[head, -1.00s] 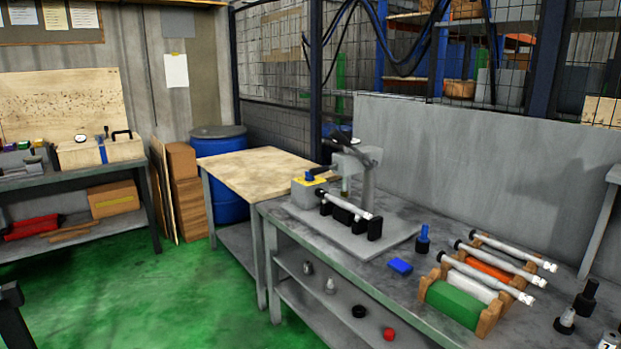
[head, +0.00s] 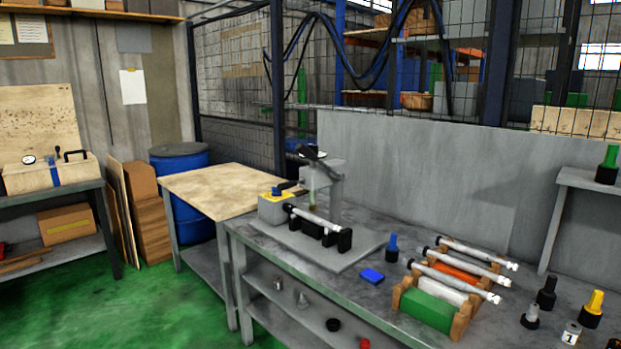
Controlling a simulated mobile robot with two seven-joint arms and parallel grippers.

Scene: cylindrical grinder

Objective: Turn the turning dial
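A small grey bench machine (head: 322,185) stands on a flat grey base plate (head: 345,262) at the left part of the metal bench. At its left is a grey box with a yellow top, and a blue knob (head: 276,192) with a dark lever beside it sits there. The knob is small in the picture, and I cannot tell whether it is the turning dial. A silver rod (head: 318,219) with a black end lies across black supports in front of the machine. Neither of my grippers is in the head view.
The metal bench (head: 375,305) also carries a blue block (head: 371,276), a blue-topped bottle (head: 392,248), a wooden rack with several rods (head: 465,263), and bottles at right. A wooden-topped table (head: 225,187) adjoins it at left. The green floor (head: 150,310) is clear at front left.

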